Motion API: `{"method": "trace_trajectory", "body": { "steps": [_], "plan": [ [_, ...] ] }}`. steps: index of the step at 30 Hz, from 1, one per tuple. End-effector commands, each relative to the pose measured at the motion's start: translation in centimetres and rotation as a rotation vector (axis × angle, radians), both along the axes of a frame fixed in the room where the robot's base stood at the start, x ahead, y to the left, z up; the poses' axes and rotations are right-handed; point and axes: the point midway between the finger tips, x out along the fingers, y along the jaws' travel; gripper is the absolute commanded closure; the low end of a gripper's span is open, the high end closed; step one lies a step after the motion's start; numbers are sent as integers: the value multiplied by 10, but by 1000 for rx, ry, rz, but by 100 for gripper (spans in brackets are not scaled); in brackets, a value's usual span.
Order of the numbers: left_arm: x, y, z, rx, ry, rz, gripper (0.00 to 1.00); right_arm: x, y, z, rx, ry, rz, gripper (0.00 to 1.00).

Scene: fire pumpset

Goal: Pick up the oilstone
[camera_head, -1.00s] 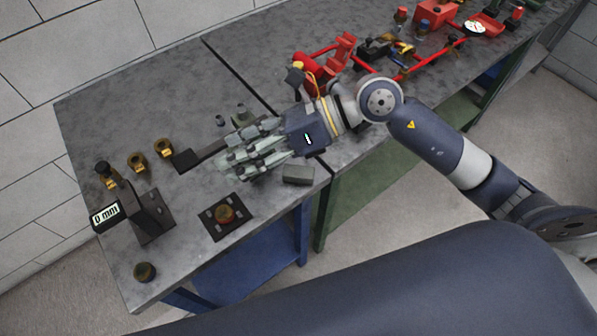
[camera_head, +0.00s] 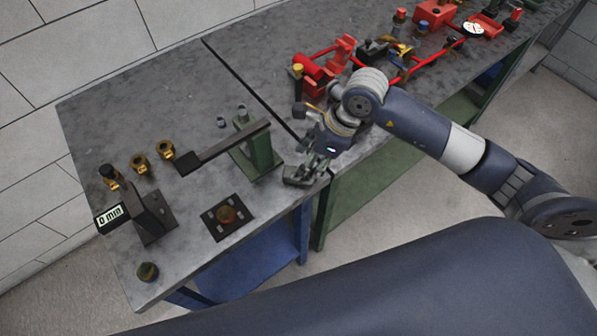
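My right gripper (camera_head: 301,178) comes in from the right and points down over the front edge of the grey table, near the seam. Its fingers cover the spot where a small grey block, likely the oilstone, showed earlier. Whether the fingers are open or shut is not clear. My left gripper is not in view.
A green stand with a long dark lever (camera_head: 232,142) stands just left of the gripper. A dark square plate (camera_head: 228,215), a gauge reading 0 mm (camera_head: 110,215) and brass fittings (camera_head: 139,163) lie further left. Red pump parts (camera_head: 338,55) stand behind.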

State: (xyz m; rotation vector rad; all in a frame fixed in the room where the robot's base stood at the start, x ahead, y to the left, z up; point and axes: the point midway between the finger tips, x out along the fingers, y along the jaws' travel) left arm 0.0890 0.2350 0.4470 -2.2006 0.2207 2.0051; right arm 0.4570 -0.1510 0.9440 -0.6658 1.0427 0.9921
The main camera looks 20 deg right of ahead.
Motion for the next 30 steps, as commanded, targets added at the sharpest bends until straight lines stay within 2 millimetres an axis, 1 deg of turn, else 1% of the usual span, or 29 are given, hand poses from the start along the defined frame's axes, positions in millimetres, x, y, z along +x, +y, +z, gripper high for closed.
{"method": "trace_trajectory", "body": {
  "steps": [1, 4, 6, 9, 12, 17, 18, 20, 21, 23, 24, 25, 30],
  "plan": [
    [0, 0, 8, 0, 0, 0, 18, -2, 2, -4, 1, 9, -1, 47],
    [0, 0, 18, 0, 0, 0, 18, 0, 6, -19, 1, 9, -1, 47],
    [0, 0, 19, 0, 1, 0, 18, 2, 9, -30, 3, 7, 0, 47],
    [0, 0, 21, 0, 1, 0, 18, 4, 12, -39, 2, 4, 0, 47],
    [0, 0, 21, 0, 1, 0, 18, 5, 13, -44, 0, 3, 1, 47],
    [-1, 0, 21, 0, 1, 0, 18, 5, 13, -44, 0, 2, 2, 47],
    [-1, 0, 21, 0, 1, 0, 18, 5, 13, -44, 0, 2, 1, 51],
    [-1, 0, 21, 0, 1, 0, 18, 5, 13, -44, 0, 2, 1, 65],
    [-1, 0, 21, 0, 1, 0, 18, 5, 13, -44, 0, 2, 1, 74],
    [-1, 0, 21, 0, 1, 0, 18, 5, 13, -44, 0, 2, 1, 87],
    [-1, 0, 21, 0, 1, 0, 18, 5, 13, -44, 0, 2, 1, 97],
    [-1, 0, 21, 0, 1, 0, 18, 5, 13, -44, 0, 2, 1, 99],
    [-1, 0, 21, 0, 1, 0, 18, 5, 13, -43, 2, 1, 1, 100]
  ]
}}
